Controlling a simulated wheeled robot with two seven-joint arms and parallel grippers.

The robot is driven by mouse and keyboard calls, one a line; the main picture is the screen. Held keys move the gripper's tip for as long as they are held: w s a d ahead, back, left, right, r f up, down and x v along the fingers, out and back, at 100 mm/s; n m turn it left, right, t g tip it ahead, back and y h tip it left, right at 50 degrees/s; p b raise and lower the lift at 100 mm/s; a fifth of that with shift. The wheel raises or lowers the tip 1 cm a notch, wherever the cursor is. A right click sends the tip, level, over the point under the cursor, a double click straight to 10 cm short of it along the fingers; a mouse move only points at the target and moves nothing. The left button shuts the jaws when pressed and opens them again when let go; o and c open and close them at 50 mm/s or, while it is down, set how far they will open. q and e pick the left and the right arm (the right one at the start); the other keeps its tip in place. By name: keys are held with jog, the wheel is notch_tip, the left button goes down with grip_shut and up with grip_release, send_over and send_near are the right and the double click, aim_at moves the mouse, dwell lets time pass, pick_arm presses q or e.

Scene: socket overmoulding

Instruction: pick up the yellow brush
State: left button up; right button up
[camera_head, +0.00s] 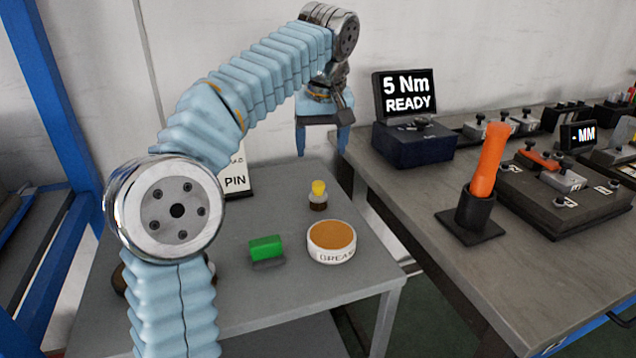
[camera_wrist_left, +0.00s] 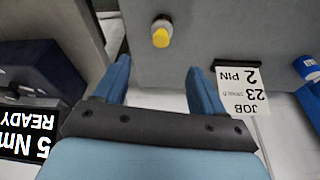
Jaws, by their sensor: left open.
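A small upright item with a yellow top, pale middle and brown base, which I take for the yellow brush (camera_head: 318,188), stands on the grey table behind the tin. It also shows from above in the left wrist view (camera_wrist_left: 161,36), beyond the fingertips and roughly between their lines. My left gripper (camera_head: 322,146) is open and empty, its blue fingers pointing down beyond the brush in the head view. In the left wrist view the gripper (camera_wrist_left: 158,72) has clear space between its fingers. It does not touch the brush. My right gripper is not in view.
A grease tin (camera_head: 331,254) and a green block with a grey base (camera_head: 266,248) are nearer on the table (camera_head: 290,300). A job card (camera_wrist_left: 240,88) stands beside the brush. A workbench (camera_head: 425,212) on the right holds a screen (camera_head: 405,96) and an orange-handled tool (camera_head: 489,160).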

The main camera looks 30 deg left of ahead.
aim_at(318, 183)
pick_arm(q)
jog(key=b+x, duration=0.2)
jog(key=x, duration=0.6)
jog(key=shift+w+a, duration=0.15)
jog(key=shift+a, duration=0.05)
jog(key=x, duration=0.6)
jog(key=shift+s+d, duration=0.2)
jog(key=shift+s, duration=0.15)
jog(key=shift+c, duration=0.3)
jog(key=c, duration=1)
jog(key=shift+c, duration=0.2)
jog(key=shift+r, duration=0.15)
